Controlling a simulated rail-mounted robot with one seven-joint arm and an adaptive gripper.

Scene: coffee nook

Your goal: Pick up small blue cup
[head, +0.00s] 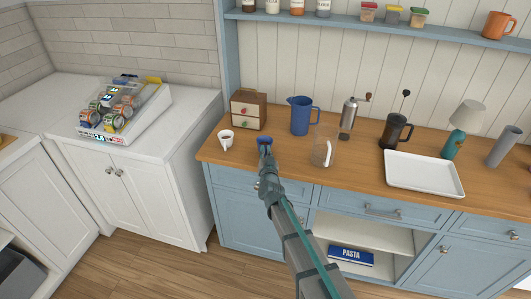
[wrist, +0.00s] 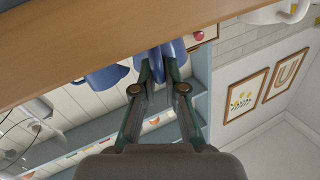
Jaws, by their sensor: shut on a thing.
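The small blue cup (head: 265,138) is at the tip of my gripper (head: 265,148), near the front left of the wooden counter (head: 350,160). In the wrist view, which is upside down, my gripper (wrist: 158,72) is shut on the cup (wrist: 157,57), with a finger on either side of it. My gripper hides part of the cup in both views. I cannot tell whether the cup touches the counter.
A white cup (head: 225,138) stands left of the blue cup. A wooden drawer box (head: 248,110) and blue pitcher (head: 301,115) stand behind. A clear pitcher (head: 322,152) is close on the right. Farther right are a French press (head: 394,133) and white tray (head: 424,174).

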